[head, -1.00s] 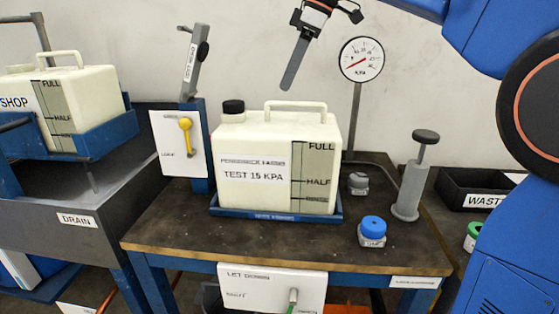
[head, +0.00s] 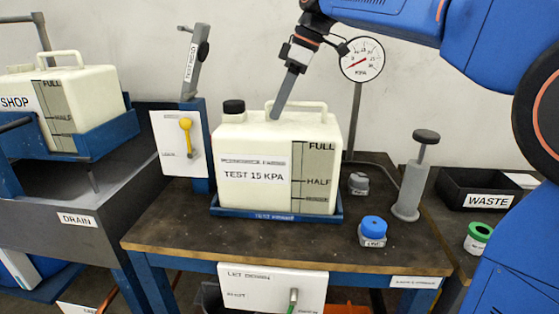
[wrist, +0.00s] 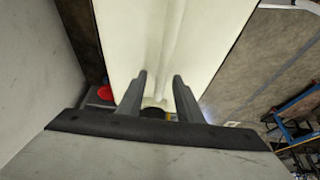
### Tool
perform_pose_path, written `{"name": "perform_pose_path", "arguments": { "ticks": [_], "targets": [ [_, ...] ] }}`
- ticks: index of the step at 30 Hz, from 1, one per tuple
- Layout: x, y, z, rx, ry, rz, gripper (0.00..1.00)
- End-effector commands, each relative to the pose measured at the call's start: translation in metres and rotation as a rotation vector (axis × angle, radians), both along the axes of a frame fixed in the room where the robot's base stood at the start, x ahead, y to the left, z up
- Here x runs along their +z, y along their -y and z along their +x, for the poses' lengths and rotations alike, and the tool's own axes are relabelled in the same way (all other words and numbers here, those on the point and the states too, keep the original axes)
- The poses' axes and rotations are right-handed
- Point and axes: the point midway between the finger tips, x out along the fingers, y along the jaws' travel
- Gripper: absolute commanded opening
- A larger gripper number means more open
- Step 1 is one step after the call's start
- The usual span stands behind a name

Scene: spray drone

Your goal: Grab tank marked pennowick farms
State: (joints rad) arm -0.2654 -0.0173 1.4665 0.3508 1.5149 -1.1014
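The cream tank (head: 230,150) stands upright in a blue tray (head: 270,214) on the bench. Its label reads "TEST 15 KPA" under a smaller line that looks like Pennowick Farms but is blurred. It has a black cap (head: 233,107) at the left and a loop handle (head: 312,106) on top. My gripper (head: 276,116) points down at the handle from above. In the wrist view my gripper (wrist: 160,78) has its two fingers apart, one on each side of the handle (wrist: 172,35). I cannot see finger contact.
A pressure gauge (head: 361,59) on a post stands behind right. A grey pump (head: 411,185) and blue-capped jar (head: 372,230) stand right of the tank. A yellow-levered panel (head: 170,145) is close on its left. Another tank marked "SHOP" (head: 85,95) sits in a cradle farther left.

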Motion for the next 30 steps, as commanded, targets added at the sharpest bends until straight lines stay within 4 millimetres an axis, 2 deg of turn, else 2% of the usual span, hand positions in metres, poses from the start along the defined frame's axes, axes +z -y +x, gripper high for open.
{"name": "perform_pose_path", "arguments": {
  "ticks": [1,4,5,30],
  "targets": [
    [0.0,0.0,0.0001,0.0,0.0,0.0,0.25],
    [0.0001,0.0001,0.0001,0.0,0.0,0.0,0.01],
    [0.0001,0.0001,0.0001,0.0,0.0,0.0,0.0],
    [0.0005,0.0002,0.0003,0.0,0.001,0.0,0.0]
  ]
}}
